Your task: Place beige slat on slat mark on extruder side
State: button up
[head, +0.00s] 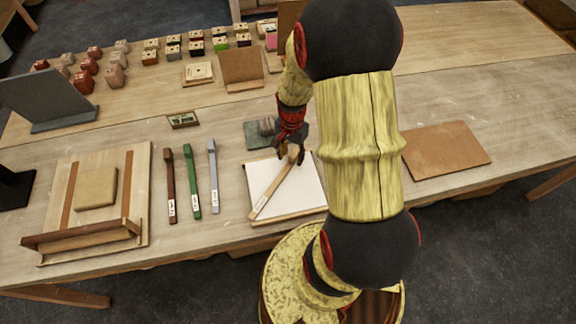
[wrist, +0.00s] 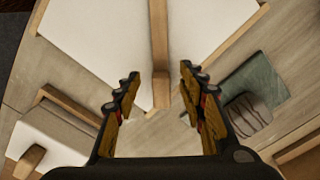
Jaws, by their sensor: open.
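The beige slat (head: 275,188) lies diagonally across a white panel with wooden edges (head: 305,197). A small white label shows at its near end. My gripper (head: 291,152) is over the slat's far end, which it partly hides. In the wrist view the slat (wrist: 160,45) runs from the top edge down between the two fingertips (wrist: 159,78). The fingers are open and apart from it on both sides. I cannot tell their height above it. I cannot make out a slat mark or tell which thing is the extruder side.
Brown (head: 170,187), green (head: 191,182) and grey-blue (head: 213,178) labelled slats lie to the left. Further left is a wooden frame (head: 140,195) with a beige block (head: 96,188). A dark green plate (head: 257,135) lies behind the panel. A brown board (head: 445,150) lies to the right.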

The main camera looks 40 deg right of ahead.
jog(key=shift+f, duration=0.8)
grip_shut()
